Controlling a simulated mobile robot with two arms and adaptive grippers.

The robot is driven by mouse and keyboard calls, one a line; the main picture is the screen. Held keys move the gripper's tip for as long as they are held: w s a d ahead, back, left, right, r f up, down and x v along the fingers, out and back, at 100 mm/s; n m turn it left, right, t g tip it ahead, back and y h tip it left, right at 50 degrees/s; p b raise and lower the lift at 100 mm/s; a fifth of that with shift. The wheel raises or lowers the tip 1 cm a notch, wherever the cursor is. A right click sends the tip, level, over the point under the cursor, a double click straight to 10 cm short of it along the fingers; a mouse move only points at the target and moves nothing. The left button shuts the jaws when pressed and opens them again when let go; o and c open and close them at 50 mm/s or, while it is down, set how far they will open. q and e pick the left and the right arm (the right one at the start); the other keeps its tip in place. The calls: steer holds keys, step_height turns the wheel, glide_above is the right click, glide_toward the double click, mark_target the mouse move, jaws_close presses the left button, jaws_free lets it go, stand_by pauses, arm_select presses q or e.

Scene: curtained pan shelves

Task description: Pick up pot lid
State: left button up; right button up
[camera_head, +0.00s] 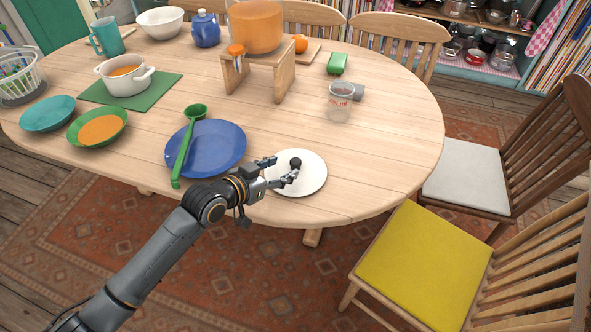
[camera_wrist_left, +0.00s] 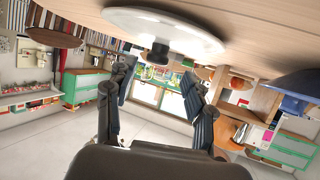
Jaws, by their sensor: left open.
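The pot lid (camera_head: 312,183) is a white disc with a dark knob. It lies on the table near its front edge, to the right of the blue plate. My left gripper (camera_head: 281,169) reaches in from the left over the lid, close to the knob. Its jaws are open and empty. In the left wrist view the lid (camera_wrist_left: 190,32) is at the top, its knob hanging into the picture between the lines of the two fingers. The left gripper (camera_wrist_left: 158,72) shows below the knob there, and I see no clear contact. My right gripper is not in view.
On the wooden table (camera_head: 400,150) are a blue plate (camera_head: 222,147) with a green ladle (camera_head: 183,150), a white pot (camera_head: 125,85) on a green mat, a clear cup (camera_head: 339,105), and an orange vessel (camera_head: 256,25) on a wooden stand. The table right of the lid is clear.

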mark_target(292, 164)
arm_select(q)
steer(key=x, duration=0.4)
steer(key=shift+w+d+f, duration=0.1)
steer(key=shift+w+d, duration=0.1)
steer(key=shift+d, duration=0.2)
jaws_close()
